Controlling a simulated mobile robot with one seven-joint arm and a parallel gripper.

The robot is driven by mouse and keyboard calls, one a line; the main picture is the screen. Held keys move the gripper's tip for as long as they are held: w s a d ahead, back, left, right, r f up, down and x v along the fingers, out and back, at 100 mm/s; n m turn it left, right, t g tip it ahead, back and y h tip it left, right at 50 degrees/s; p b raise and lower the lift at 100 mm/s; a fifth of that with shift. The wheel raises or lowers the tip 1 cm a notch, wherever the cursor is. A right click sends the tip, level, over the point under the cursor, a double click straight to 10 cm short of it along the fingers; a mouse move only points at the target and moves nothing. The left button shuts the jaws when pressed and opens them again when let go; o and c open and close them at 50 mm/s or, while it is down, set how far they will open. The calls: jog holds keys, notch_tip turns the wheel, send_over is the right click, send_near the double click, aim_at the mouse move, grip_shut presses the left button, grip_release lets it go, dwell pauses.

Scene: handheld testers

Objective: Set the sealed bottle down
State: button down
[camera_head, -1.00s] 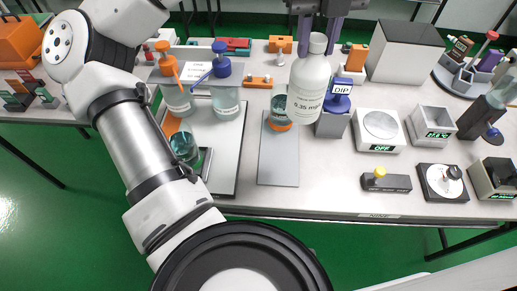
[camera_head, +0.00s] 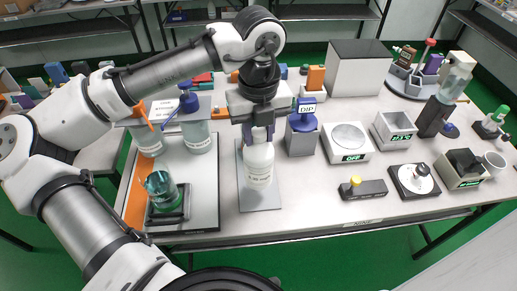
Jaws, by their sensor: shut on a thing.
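The sealed bottle (camera_head: 259,167) is white with a printed label and hangs upright from my gripper (camera_head: 259,136). My gripper points straight down with its purple fingers shut around the bottle's neck. The cap is mostly hidden between the fingers. The bottle's base is over the middle of a flat grey plate (camera_head: 262,203) on the bench. I cannot tell whether the base touches the plate or is slightly above it.
Left of the plate, a beaker of teal liquid (camera_head: 162,188) and pump bottles stand on a pale board (camera_head: 205,215). Right of it are a blue-topped DIP holder (camera_head: 303,125), a scale (camera_head: 348,142) and a yellow-knobbed block (camera_head: 362,189). The plate's front is bare.

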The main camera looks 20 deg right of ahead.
aim_at(259, 151)
jog(key=shift+f, duration=2.95)
jog(key=shift+f, duration=0.2)
jog(key=c, duration=1.1)
grip_release()
jog(key=shift+o, duration=0.2)
jog(key=shift+r, duration=0.15)
notch_tip(259, 151, up, 12)
jog(key=shift+r+b, duration=0.1)
jog(key=shift+b, duration=0.25)
